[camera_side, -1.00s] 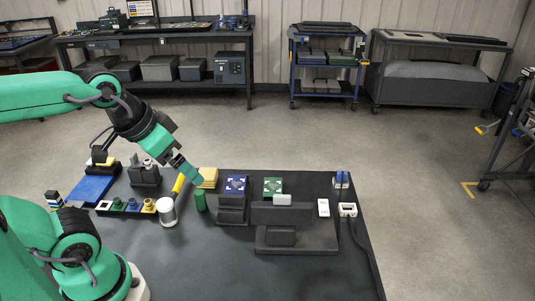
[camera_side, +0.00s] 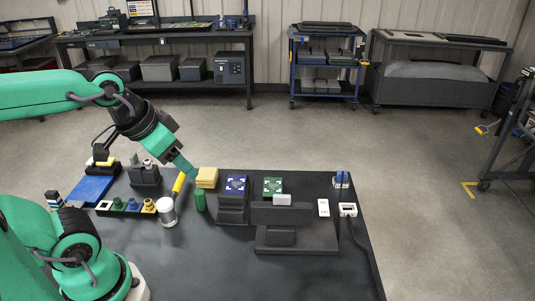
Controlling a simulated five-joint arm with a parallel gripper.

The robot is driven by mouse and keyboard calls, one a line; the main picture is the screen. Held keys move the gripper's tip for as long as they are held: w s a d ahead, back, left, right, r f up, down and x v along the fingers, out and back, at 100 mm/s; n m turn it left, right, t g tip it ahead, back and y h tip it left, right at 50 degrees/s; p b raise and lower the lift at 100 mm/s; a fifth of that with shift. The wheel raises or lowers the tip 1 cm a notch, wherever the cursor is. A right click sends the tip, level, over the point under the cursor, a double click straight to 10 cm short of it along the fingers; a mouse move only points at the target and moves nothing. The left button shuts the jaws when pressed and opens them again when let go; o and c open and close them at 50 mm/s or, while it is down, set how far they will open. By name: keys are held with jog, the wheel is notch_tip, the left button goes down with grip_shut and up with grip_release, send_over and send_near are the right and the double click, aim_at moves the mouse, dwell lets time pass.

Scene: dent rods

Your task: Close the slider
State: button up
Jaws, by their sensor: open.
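My gripper (camera_side: 189,170) is above the table, just above and left of a green cylinder (camera_side: 200,202); its fingers are small and partly hidden, and it appears to hold nothing. No part is plainly marked as the slider. A dark grey stepped fixture (camera_side: 295,240) stands at the right of the table, with a dark block on its base and a white piece (camera_side: 282,199) at its top edge. My gripper is well to the left of this fixture. Whether any part of it slides cannot be told.
Near my gripper are a yellow stack (camera_side: 206,178), a white-capped canister (camera_side: 167,212) and a row of coloured pegs (camera_side: 133,206). Dark stands hold a blue card (camera_side: 236,184) and a green card (camera_side: 273,187). A white socket (camera_side: 348,209) sits at right. The table's front is clear.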

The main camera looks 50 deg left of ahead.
jog(key=shift+w, duration=0.2)
jog(key=c, duration=0.3)
jog(key=shift+w+a+f+m+g, duration=0.1)
jog(key=shift+w+m+g, duration=0.2)
jog(key=shift+c, duration=0.7)
jog(key=m+g, duration=0.5)
jog(key=m, duration=0.3)
send_near(231, 196)
jog(key=shift+s, duration=0.3)
jog(key=shift+w+a+f, duration=0.1)
jog(key=shift+w+f, duration=0.2)
jog(key=shift+f, duration=0.15)
jog(key=shift+f, duration=3.9)
